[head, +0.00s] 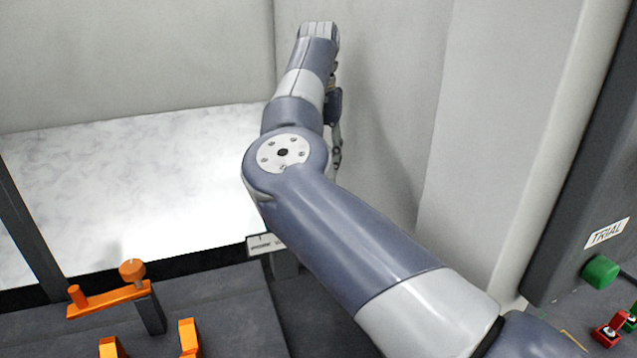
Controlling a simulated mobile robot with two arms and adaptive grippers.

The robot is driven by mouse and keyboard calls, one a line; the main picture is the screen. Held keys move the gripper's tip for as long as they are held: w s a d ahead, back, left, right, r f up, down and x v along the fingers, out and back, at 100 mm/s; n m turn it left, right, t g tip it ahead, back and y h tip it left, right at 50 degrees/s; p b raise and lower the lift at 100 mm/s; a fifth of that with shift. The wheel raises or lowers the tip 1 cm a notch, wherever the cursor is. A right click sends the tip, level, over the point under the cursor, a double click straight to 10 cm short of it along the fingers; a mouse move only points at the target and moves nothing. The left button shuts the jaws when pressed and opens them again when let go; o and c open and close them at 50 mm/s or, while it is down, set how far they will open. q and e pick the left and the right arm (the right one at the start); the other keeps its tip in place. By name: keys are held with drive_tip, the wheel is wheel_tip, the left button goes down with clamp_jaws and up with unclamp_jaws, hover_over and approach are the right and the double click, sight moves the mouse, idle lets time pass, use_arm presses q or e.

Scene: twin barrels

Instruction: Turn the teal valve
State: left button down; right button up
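No teal valve can be made out in the head view. My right arm reaches in from the lower right and up toward the corner of the pale walls. My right gripper (336,150) shows only as a thin dark part beside the forearm, mostly hidden behind it. Whether it is open or shut cannot be seen. My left gripper is out of view.
An orange crank handle (105,300) stands on a dark post at the lower left, with orange pieces (188,338) below it. A white marbled surface (140,190) lies behind. At right, a dark panel marked TRIAL (606,233) stands near a green knob (601,272) and red parts (610,330).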

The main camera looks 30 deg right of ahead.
drive_tip(key=f, duration=0.3)
drive_tip(key=f+p, duration=0.1)
drive_tip(key=f, duration=0.1)
drive_tip(key=shift+w+d, duration=0.15)
drive_tip(key=shift+w, duration=0.1)
drive_tip(key=shift+s+f, duration=0.1)
drive_tip(key=shift+f, duration=0.3)
drive_tip(key=shift+c, duration=1.3)
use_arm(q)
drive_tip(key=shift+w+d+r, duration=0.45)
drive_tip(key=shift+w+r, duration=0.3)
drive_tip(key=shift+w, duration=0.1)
use_arm(e)
drive_tip(key=c, duration=0.5)
